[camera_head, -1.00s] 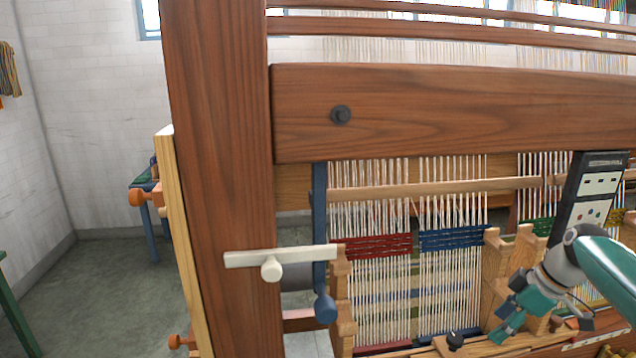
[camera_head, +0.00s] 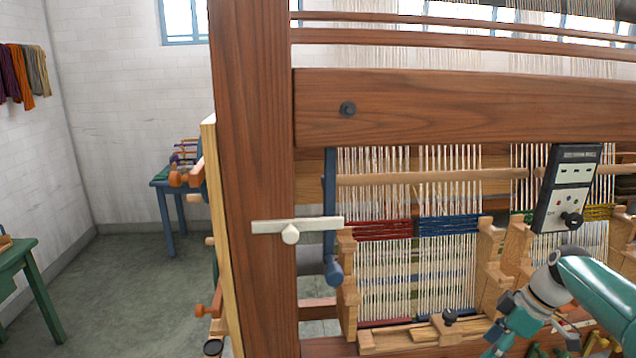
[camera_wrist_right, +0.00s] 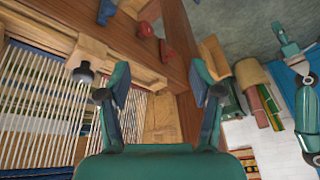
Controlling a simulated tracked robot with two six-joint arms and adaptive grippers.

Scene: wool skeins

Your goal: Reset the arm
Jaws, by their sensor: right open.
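My right arm (camera_head: 600,292) comes in from the right in the head view, bent down in front of the loom. My right gripper (camera_head: 500,335) points down and left near the loom's front beam. In the right wrist view the right gripper (camera_wrist_right: 160,88) has its two teal fingers spread wide, with nothing between them. My left gripper does not show in the head view. A teal and grey arm part (camera_wrist_right: 303,75) shows at the right edge of the wrist view; I cannot tell its jaws.
The big wooden loom (camera_head: 255,180) fills the middle and right, with a white handle (camera_head: 298,225) on its post. Wool skeins (camera_head: 22,75) hang on the left wall. A green table (camera_head: 20,262) and free floor (camera_head: 130,290) lie left.

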